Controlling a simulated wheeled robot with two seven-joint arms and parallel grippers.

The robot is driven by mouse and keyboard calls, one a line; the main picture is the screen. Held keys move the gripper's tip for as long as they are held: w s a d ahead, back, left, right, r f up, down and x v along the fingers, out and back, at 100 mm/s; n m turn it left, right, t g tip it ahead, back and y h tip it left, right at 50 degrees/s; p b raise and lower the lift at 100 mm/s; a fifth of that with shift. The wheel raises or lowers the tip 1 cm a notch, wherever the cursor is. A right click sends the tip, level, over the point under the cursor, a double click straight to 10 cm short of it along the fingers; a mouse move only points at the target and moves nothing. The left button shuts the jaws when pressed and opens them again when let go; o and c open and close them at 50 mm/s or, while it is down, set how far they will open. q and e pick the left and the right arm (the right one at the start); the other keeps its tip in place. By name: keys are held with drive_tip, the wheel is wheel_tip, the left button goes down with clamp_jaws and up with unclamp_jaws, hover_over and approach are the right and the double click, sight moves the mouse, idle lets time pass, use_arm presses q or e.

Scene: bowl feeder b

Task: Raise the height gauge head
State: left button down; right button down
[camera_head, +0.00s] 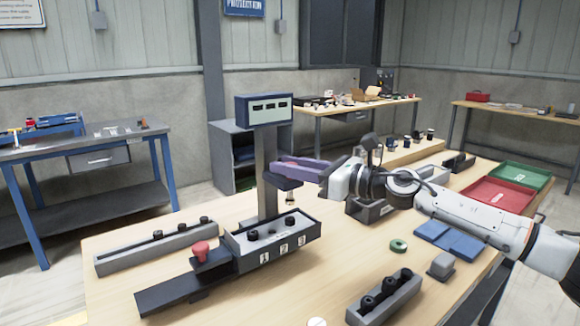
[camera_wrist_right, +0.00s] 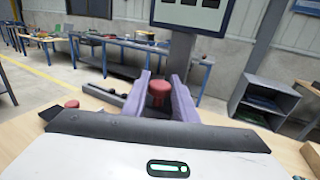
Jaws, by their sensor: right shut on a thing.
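The height gauge stands on the table with a grey column (camera_head: 265,165) and a blue-framed display box (camera_head: 263,110) on top. Its dark head (camera_head: 284,182) sits partway up the column, with a metal probe (camera_head: 290,197) pointing down above the block with numbered spots (camera_head: 270,240). My right gripper (camera_head: 280,170) reaches the head from the right with purple fingers. In the right wrist view, the gripper (camera_wrist_right: 159,82) is shut on a red knob (camera_wrist_right: 158,93), one finger on each side. The knob is hidden in the head view. My left gripper is not in view.
A second red knob (camera_head: 201,250) stands on a dark slide (camera_head: 180,288) at the block's left. Grey racks with black parts (camera_head: 155,245) lie left and front (camera_head: 385,298). A green ring (camera_head: 398,245), blue mat (camera_head: 450,240) and red (camera_head: 497,200) and green trays (camera_head: 522,175) lie right.

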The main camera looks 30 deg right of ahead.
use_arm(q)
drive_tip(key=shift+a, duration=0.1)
use_arm(e)
drive_tip(key=shift+d+r, duration=0.1)
drive_tip(key=shift+r, duration=0.4)
drive_tip(key=c, duration=1.5)
unclamp_jaws()
drive_tip(key=shift+o, duration=0.2)
drive_tip(key=shift+f, duration=0.1)
drive_tip(key=shift+f, duration=0.1)
drive_tip(key=shift+s+d+f, duration=0.15)
drive_tip(key=shift+s, duration=0.15)
use_arm(q)
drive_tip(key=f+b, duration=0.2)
drive_tip(key=b, duration=0.2)
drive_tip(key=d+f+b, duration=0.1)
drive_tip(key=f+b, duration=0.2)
drive_tip(key=b, duration=0.1)
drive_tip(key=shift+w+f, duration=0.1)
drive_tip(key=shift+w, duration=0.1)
use_arm(e)
drive_tip(key=v, duration=0.9)
drive_tip(key=shift+s, duration=0.3)
